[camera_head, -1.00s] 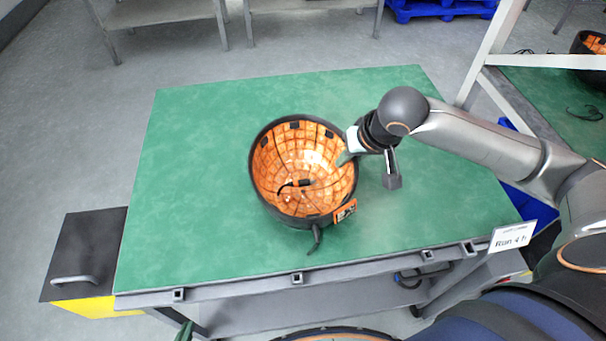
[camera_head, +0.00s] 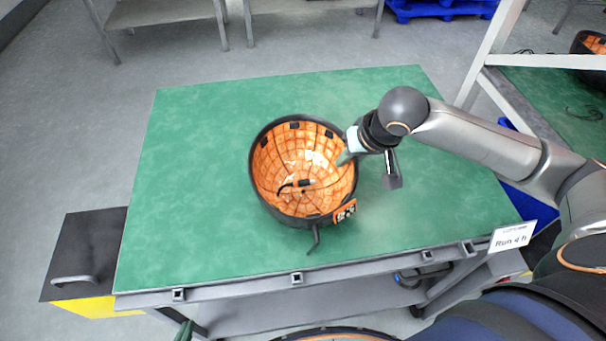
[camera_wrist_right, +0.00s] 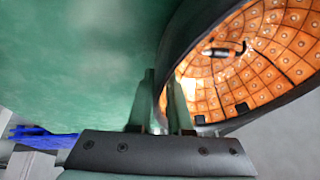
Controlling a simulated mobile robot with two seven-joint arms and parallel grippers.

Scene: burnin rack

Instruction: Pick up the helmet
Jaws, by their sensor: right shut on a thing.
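The helmet (camera_head: 262,205) is an open dark bowl with an orange tiled lining, opening upward, at the middle of the green table. An orange tag and a short black cable hang at its front rim. My right gripper (camera_head: 346,158) is shut on the helmet's right rim. In the right wrist view, the two green fingers of the right gripper (camera_wrist_right: 163,112) straddle the helmet wall (camera_wrist_right: 185,38). I cannot tell if the helmet is clear of the table. A green tip of my left gripper (camera_head: 185,331) shows at the bottom edge; the rest is out of frame.
The green table (camera_head: 200,150) is otherwise clear around the helmet. A white "Run 4 h" sign (camera_head: 511,237) stands at its front right corner. A white frame (camera_head: 492,60) and another helmet (camera_head: 592,45) on a second green surface are at the right.

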